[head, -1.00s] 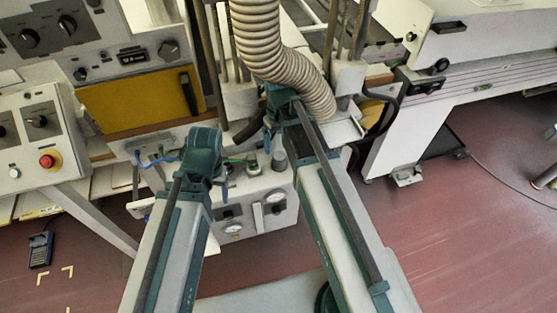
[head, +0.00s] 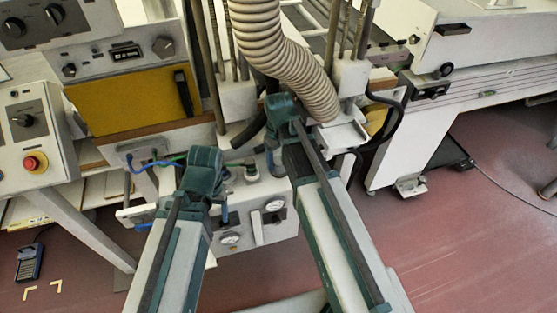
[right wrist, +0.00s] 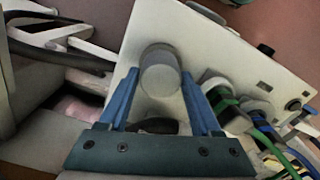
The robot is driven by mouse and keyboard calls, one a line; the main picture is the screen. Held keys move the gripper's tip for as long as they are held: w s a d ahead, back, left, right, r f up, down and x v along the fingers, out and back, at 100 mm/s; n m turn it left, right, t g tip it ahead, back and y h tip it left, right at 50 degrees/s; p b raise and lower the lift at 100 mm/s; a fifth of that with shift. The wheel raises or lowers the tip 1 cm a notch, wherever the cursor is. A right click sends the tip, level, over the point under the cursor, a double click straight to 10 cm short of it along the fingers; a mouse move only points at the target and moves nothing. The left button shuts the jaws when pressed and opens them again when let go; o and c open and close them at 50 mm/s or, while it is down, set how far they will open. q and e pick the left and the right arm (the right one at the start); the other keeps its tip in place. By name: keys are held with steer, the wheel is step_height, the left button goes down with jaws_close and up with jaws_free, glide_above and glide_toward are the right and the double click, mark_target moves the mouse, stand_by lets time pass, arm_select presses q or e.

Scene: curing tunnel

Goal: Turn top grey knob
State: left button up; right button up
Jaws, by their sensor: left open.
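The top grey knob (right wrist: 160,80) is a round grey cylinder on the light top face of a box, seen from above in the right wrist view. My right gripper (right wrist: 160,73) is open, its blue fingertips either side of the knob with a small gap on each side. I cannot tell how deep the fingers reach. In the head view the knob (head: 274,164) is partly covered by my right arm, which hides the right gripper's fingers. My left gripper (head: 153,216) is open and empty beside the left side of the box, partly hidden by its wrist.
The box's front (head: 255,226) carries gauges and a switch. Green and blue cables (right wrist: 255,120) with fittings rise close to the knob. A ribbed hose (head: 290,60) hangs above my right wrist. A control panel with a red button (head: 35,163) stands left.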

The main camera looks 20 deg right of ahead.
steer(key=c, duration=0.9)
steer(key=m, duration=0.4)
steer(key=shift+d+m, duration=0.1)
steer(key=shift+m, duration=2.4)
steer(key=o, duration=1.4)
steer(key=shift+c, duration=0.2)
